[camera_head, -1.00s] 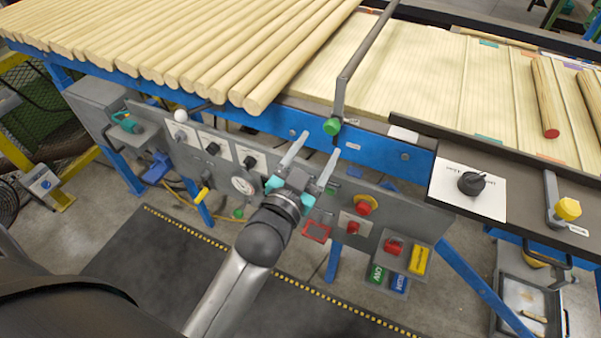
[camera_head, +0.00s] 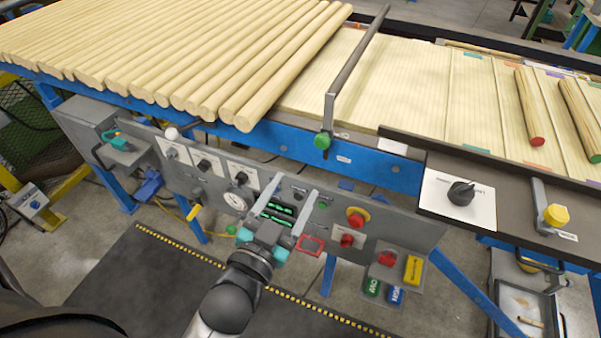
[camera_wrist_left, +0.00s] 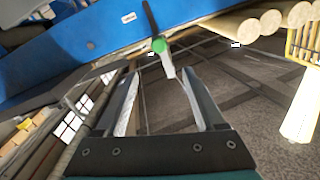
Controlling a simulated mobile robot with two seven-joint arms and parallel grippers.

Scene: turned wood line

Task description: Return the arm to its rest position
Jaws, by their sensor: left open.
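My left gripper (camera_head: 288,207) is open and empty in front of the control panel in the head view. Its two grey fingers stand apart, with a green-lit display (camera_head: 278,212) showing between them. In the left wrist view the open fingers (camera_wrist_left: 165,92) frame bare floor and the green-knobbed lever (camera_wrist_left: 159,46). The arm comes up from the lower middle of the head view. My right gripper is not in view.
The grey control panel (camera_head: 215,172) carries switches, a gauge and red buttons (camera_head: 356,218). Above it, wooden rods (camera_head: 290,65) lie on the blue-framed table. The gate lever has a green knob (camera_head: 322,140). A dark mat (camera_head: 150,270) covers the floor in front.

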